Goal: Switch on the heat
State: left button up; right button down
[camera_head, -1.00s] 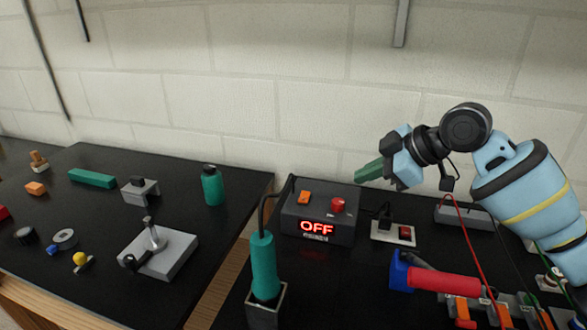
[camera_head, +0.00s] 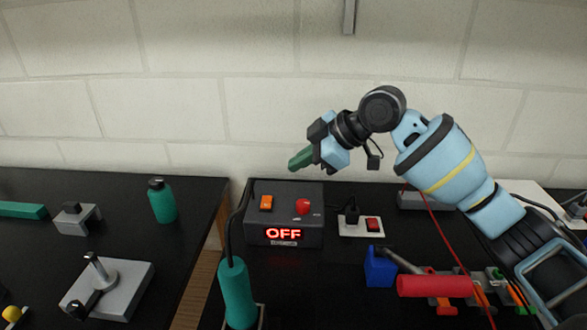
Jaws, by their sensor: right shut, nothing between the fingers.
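A dark grey control box (camera_head: 258,230) stands on the black bench near the wall. Its red display (camera_head: 283,233) reads OFF. An orange rocker switch (camera_head: 266,202) is on the left of its top, and a red knob (camera_head: 303,206) is on the right. A teal-handled tool (camera_head: 237,292) stands in a holder in front, with a dark cable running to the box. My right gripper (camera_head: 296,163) is above the back of the box, between switch and knob in the picture. Its green fingers are shut, empty, and appear apart from the box. My left gripper is out of view.
A white socket plate (camera_head: 348,229) with a plug and red switch is right of the box. A blue block (camera_head: 379,267) and a red cylinder (camera_head: 434,286) lie in front right. A teal bottle (camera_head: 162,202) and a grey stand (camera_head: 106,287) are on the left bench.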

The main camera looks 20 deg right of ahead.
send_over(265, 197)
jog(key=s+d, duration=0.2)
jog(key=s, duration=0.1)
jog(key=f, duration=0.5)
jog(key=shift+w+a+f, duration=0.15)
jog(key=shift+a+f, duration=0.05)
jog(key=shift+f, duration=0.05)
jog(key=shift+w+f, duration=0.2)
jog(key=shift+f, duration=0.4)
jog(key=shift+w+f, duration=0.15)
jog(key=shift+f, duration=0.45)
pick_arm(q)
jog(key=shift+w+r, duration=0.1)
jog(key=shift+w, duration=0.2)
pick_arm(e)
jog(key=shift+w+d+f, duration=0.1)
jog(key=shift+w+f, duration=0.15)
jog(key=shift+f, duration=0.6)
jog(key=shift+w+d+f+g, duration=0.1)
jog(key=shift+w+f+g, duration=0.05)
jog(key=shift+f+g, duration=0.15)
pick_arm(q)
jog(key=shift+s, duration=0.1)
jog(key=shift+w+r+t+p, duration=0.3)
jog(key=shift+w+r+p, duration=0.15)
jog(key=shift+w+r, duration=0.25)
pick_arm(e)
jog(key=shift+s+a+r, duration=0.2)
jog(key=shift+s+a, duration=0.1)
jog(key=shift+s, duration=0.45)
